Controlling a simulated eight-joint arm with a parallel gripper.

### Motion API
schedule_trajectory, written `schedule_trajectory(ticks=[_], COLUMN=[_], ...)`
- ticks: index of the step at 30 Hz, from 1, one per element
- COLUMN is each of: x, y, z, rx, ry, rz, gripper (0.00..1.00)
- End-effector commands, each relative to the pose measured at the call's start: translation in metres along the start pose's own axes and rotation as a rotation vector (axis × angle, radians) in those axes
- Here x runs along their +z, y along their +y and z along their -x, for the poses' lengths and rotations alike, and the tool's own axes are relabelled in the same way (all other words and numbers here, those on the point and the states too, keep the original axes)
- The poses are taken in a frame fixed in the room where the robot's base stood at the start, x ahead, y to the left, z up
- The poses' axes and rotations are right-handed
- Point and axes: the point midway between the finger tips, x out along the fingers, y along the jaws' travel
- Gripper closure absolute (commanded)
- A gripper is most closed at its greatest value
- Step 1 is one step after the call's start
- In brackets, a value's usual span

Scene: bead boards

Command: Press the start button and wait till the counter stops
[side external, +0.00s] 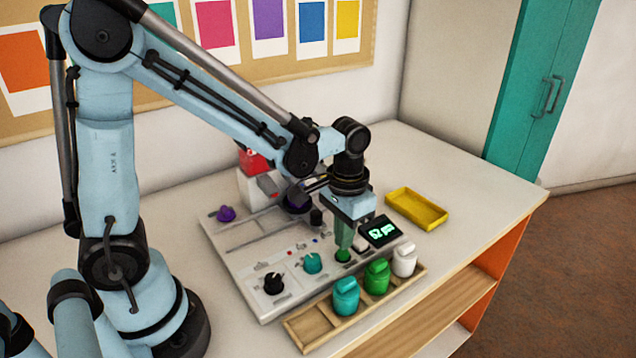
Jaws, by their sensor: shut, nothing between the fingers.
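My gripper (343,246) points straight down over the right part of a grey panel (262,258). Its fingers are shut, with nothing seen between them. The tips are at the green button (343,256) on the panel, touching it or just above it; I cannot tell whether it is pressed down. Just right of the fingers, a small black counter display (380,232) shows bright green characters, which are tilted and too small to read surely.
A black knob (273,283) and a teal knob (312,262) stand left of the button. A wooden tray (303,329) with teal, green and white jars lies in front. A yellow tray (417,209) lies behind right. A purple knob (226,213) is at the panel's far left.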

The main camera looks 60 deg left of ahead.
Motion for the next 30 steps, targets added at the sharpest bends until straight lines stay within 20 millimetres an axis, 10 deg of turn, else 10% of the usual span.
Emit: schedule_trajectory(ticks=[30], x=[0.000], y=[0.000], z=[-0.018], rx=[0.000], ry=[0.000], rz=[0.000], gripper=[1.00])
